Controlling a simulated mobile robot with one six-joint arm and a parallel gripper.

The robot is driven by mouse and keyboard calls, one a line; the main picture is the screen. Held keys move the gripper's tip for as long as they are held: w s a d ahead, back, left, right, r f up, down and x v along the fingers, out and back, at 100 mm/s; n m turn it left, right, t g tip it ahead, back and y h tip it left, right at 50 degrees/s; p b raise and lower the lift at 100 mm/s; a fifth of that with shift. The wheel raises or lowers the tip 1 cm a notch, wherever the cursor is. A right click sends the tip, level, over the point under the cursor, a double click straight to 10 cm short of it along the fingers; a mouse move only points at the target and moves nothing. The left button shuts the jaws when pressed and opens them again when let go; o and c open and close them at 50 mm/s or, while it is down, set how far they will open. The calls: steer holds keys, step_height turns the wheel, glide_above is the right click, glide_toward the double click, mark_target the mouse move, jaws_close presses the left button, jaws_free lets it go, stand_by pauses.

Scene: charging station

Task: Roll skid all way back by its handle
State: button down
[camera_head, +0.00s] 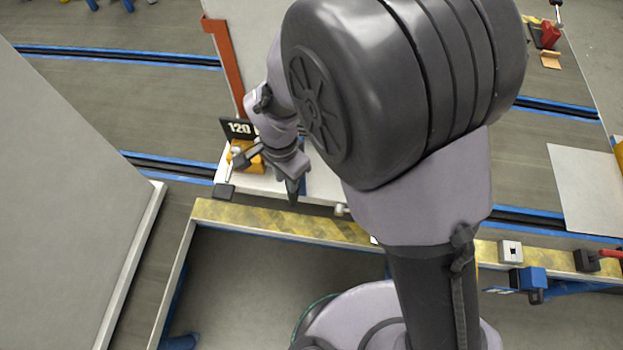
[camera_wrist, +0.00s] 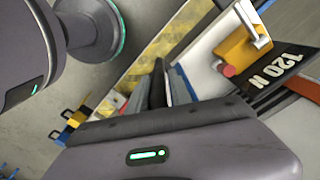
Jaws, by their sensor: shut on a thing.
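The skid is a pale flat platform (camera_head: 325,186) behind the yellow-striped ledge, with an orange-red upright (camera_head: 225,65) and a black "120 N" sign (camera_head: 237,129). A yellow block (camera_head: 257,164) sits on its near left corner. My gripper (camera_head: 292,200) points down at the skid's near edge. It is shut on the handle, which is mostly hidden by the dark fingers. In the wrist view, the fingers (camera_wrist: 161,84) are close together beside the skid's pale surface (camera_wrist: 205,82), with the sign (camera_wrist: 277,75) at right.
The yellow-striped ledge (camera_head: 270,219) runs along the near side of the skid. Blue-edged floor rails (camera_head: 165,165) cross left to right. A large grey panel (camera_head: 65,200) stands at left. Small fixtures, including a blue one (camera_head: 531,280), sit along the ledge at right.

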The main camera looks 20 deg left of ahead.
steer(key=shift+s+a+r, duration=0.1)
steer(key=shift+s+a, duration=0.05)
steer(key=shift+a, duration=0.75)
steer(key=shift+s+a+r, duration=0.1)
steer(key=shift+a, duration=0.75)
steer(key=c, duration=1.3)
jaws_free()
steer(key=shift+f, duration=0.1)
step_height(320, 180, up, 17)
steer(key=p, duration=0.6)
steer(key=shift+r+p, duration=0.2)
steer(key=shift+p, duration=0.15)
steer(key=shift+d, duration=0.1)
